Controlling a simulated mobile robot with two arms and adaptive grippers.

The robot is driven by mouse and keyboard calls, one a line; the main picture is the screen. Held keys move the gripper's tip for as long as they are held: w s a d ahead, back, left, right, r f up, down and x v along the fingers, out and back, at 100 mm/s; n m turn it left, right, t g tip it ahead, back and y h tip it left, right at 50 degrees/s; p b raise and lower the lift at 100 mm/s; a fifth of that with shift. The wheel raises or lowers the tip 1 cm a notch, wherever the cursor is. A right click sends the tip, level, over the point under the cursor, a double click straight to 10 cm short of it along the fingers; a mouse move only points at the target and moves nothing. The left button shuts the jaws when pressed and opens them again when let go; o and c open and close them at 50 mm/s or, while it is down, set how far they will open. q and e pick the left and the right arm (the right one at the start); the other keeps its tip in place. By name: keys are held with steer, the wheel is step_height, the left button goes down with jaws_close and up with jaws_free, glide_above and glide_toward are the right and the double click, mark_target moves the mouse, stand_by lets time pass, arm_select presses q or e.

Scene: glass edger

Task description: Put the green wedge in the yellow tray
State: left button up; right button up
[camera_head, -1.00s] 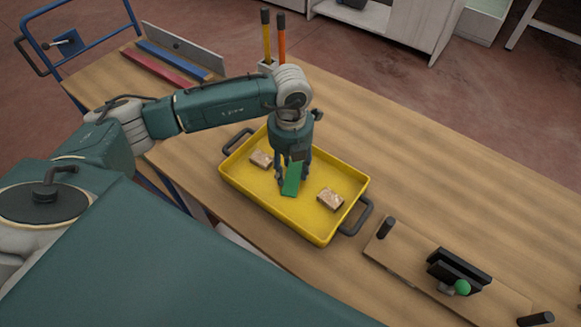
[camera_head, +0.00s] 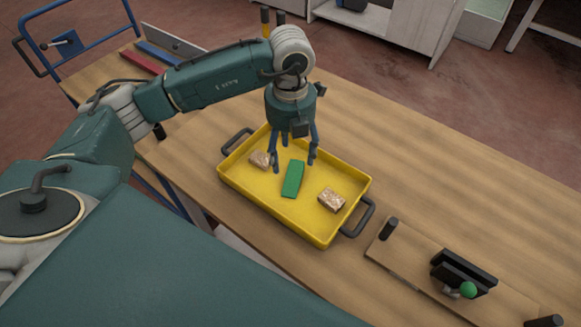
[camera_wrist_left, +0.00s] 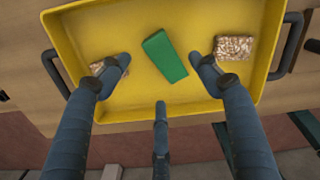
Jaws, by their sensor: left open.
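The green wedge (camera_head: 292,179) lies on the floor of the yellow tray (camera_head: 319,233), between two brown speckled blocks. It also shows in the left wrist view (camera_wrist_left: 165,56), apart from my fingers. My left gripper (camera_head: 294,160) is open and empty above the tray, with its fingers spread over the wedge. In the left wrist view the gripper (camera_wrist_left: 160,80) has two fingers apart at the sides and one at the bottom middle. My right gripper is not in view.
One speckled block (camera_head: 331,200) lies right of the wedge, another (camera_head: 260,159) left of it. The tray has dark handles at both ends. A wooden fixture with black pegs and a green knob (camera_head: 468,290) stands at the right. The table behind the tray is clear.

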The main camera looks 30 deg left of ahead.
mark_target(291, 172)
arm_select(q)
step_height(291, 172, up, 5)
steer(key=shift+r+b, duration=0.2)
steer(key=shift+b, duration=0.3)
